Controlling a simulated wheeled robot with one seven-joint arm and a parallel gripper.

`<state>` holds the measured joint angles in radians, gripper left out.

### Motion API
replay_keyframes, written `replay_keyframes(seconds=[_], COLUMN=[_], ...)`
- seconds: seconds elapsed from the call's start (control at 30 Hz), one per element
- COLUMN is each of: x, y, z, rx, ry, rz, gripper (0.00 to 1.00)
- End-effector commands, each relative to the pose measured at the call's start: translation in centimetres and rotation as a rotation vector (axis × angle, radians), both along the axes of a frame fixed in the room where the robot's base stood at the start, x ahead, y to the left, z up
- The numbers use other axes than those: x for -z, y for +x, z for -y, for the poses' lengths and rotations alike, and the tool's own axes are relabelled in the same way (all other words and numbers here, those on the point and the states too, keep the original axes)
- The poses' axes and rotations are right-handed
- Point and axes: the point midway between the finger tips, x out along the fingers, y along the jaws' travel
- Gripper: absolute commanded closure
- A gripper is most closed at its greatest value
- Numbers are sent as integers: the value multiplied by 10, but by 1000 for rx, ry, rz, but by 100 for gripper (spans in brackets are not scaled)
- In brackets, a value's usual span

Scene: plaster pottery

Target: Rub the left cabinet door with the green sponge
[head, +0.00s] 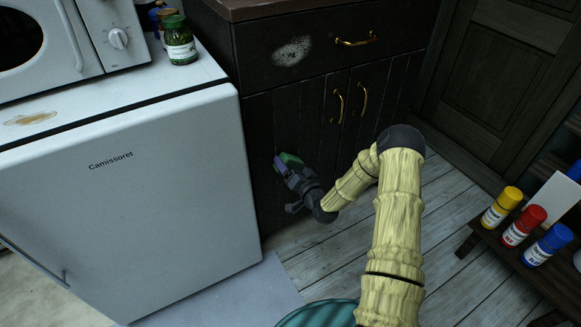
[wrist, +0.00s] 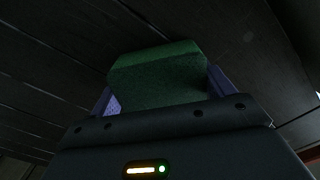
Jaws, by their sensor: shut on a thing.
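The green sponge (wrist: 160,75) is held between the two purple fingers of my gripper (wrist: 160,95), in the wrist view. In the head view the sponge (head: 291,159) shows as a small green patch at the tip of my gripper (head: 284,163). The gripper is low in front of the left cabinet door (head: 292,120), a dark plank door with a gold handle. The sponge is at or very near the door's surface; I cannot tell whether it touches. No stain is visible on the part of this door that shows; the gripper hides part of it.
A whitish smudge (head: 292,51) marks the drawer front above. The right door (head: 377,105) is beside the left one. A white fridge (head: 130,190) stands close on the left, bearing a jar (head: 180,45) and a microwave (head: 95,40). Spray cans (head: 523,225) stand on a low shelf at right.

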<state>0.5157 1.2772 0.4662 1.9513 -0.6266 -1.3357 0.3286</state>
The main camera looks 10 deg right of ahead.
Motion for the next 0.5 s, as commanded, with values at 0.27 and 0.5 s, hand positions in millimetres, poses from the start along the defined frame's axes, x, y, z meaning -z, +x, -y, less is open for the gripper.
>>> replay_keyframes(seconds=[0.27,0.5], x=[-10,-12], y=[3,6], z=[0,5], rx=[3,5], ry=[2,3], rz=[12,18], gripper=[32,32])
